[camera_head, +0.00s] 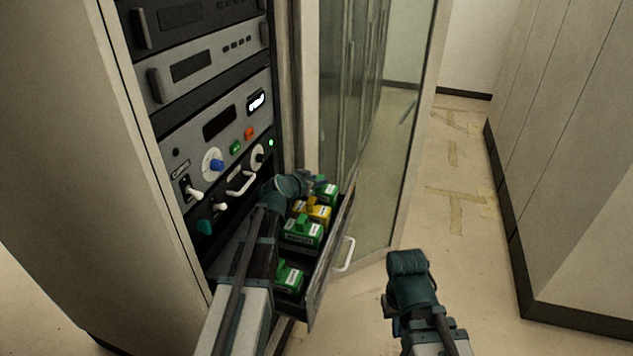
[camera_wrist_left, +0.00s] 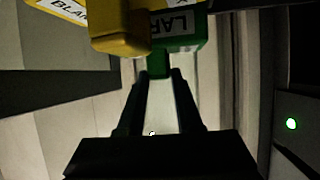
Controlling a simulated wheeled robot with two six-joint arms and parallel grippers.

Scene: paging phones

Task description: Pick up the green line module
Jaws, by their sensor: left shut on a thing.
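An open drawer (camera_head: 318,285) holds several green and yellow modules. A green module (camera_head: 327,192) sits at its far end; other green modules are the middle one (camera_head: 303,232) and the near one (camera_head: 289,278). Their labels are too small to read in the head view. My left gripper (camera_head: 317,181) is at the far end of the drawer. In the left wrist view its fingers (camera_wrist_left: 160,77) are shut on the narrow grip of a green module (camera_wrist_left: 184,44), whose partly hidden label reads about "LAR". My right gripper's wrist (camera_head: 407,275) is outside the drawer; its fingers are hidden.
A yellow module (camera_head: 318,212) lies between the green ones; a yellow one (camera_wrist_left: 120,30) partly covers the held module's label. The rack (camera_head: 200,130) with knobs and switches stands left. A glass door (camera_head: 370,130) stands open behind the drawer. Floor at right is clear.

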